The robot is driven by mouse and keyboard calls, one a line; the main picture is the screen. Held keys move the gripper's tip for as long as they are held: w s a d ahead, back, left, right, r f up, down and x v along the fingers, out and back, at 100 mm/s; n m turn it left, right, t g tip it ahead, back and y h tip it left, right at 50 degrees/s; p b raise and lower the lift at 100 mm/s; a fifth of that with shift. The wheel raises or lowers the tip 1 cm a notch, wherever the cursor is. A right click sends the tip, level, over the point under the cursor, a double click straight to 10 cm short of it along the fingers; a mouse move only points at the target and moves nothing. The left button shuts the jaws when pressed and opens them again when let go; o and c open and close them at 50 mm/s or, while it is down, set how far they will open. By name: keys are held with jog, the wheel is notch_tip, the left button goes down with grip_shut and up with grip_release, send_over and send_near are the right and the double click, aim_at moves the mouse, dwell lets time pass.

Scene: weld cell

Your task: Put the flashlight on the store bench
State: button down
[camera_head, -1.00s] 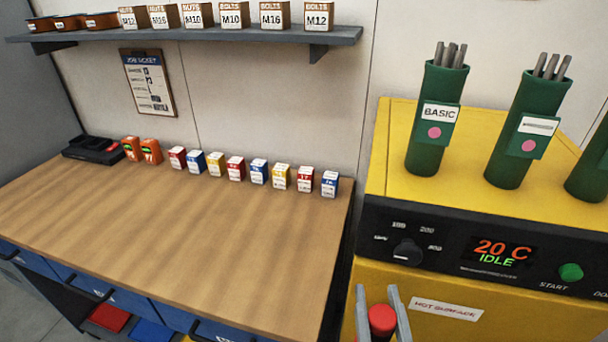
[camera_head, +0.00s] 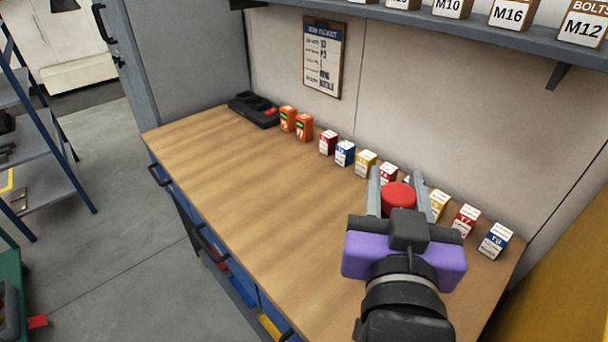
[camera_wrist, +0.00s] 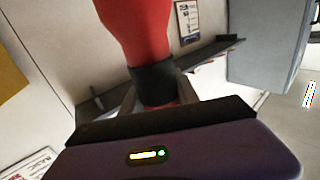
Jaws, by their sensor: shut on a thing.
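My gripper (camera_head: 396,190) is shut on a red flashlight (camera_head: 398,194), whose round red end shows between the two grey fingers. In the wrist view the flashlight (camera_wrist: 138,32) is a red body with a black band, gripped between the fingers. The store bench (camera_head: 235,190) has a brown wooden top and stands against the wall. My gripper is over the right part of the bench; the head view does not clearly show the height between the flashlight and the top.
Several small coloured boxes (camera_head: 366,163) line the back of the bench, with two orange items (camera_head: 296,122) and a black charger-like device (camera_head: 254,110) at the far left. A shelf with boxes (camera_head: 450,28) hangs above. The left and middle benchtop is clear. A blue rack (camera_head: 45,150) stands left.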

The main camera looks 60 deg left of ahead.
notch_tip(320, 180, down, 20)
jog(key=shift+w, duration=0.15)
dwell(0.6)
jog(key=shift+a, duration=0.1)
jog(key=shift+f, duration=0.15)
jog(key=c, duration=0.9)
grip_release()
jog(key=b+v, duration=0.2)
jog(key=v, duration=1)
